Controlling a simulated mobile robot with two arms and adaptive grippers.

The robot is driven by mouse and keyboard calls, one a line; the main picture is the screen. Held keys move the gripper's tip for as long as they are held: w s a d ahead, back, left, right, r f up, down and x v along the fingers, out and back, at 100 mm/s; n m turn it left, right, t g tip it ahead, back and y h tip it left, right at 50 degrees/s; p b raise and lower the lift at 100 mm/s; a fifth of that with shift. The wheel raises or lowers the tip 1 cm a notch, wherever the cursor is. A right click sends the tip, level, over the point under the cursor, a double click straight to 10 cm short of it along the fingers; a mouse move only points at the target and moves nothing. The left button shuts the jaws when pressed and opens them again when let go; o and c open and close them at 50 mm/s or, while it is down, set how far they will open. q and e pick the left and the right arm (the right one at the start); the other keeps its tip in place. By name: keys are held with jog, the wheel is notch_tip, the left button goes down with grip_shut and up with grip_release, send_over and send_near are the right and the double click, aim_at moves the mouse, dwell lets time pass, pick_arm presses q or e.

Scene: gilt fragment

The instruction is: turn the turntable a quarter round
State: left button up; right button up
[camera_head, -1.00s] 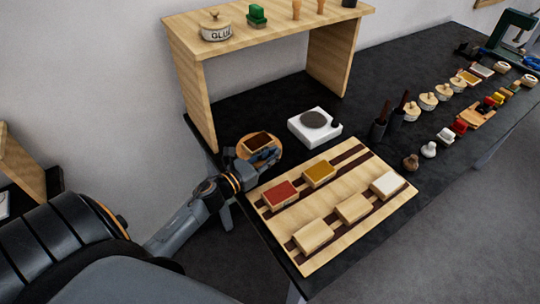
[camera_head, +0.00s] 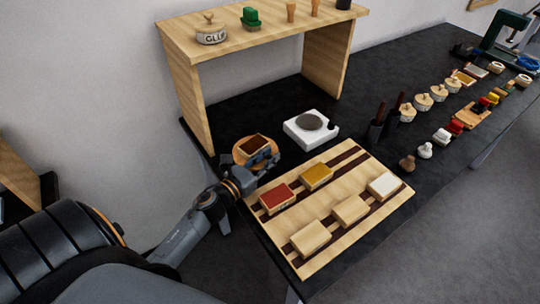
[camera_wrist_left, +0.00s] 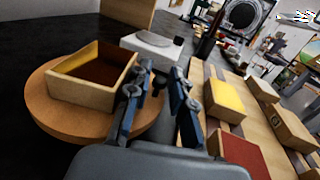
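The turntable (camera_head: 239,156) is a round wooden disc on the black table, left of the striped board. In the left wrist view the turntable (camera_wrist_left: 45,115) fills the left side. An open wooden box (camera_wrist_left: 80,96) with a dark brown inside sits on it; the head view shows the box (camera_head: 254,144) too. My left gripper (camera_head: 266,160) is at the turntable's near right side. In the left wrist view my left gripper (camera_wrist_left: 155,100) has its fingers apart, with a gap between them. One finger overlaps the disc beside the box; contact is unclear. My right gripper is not in view.
The striped board (camera_head: 283,238) with red, yellow, white and plain blocks lies close on the right. A white device with a grey disc (camera_head: 311,122) stands behind. A wooden shelf (camera_head: 190,100) rises at the back left. Bare table lies between the turntable and shelf.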

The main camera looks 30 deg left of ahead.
pick_arm(q)
jog(key=s, duration=0.3)
jog(key=s+a, duration=0.1)
jog(key=s, duration=0.7)
jog(key=shift+a, duration=0.15)
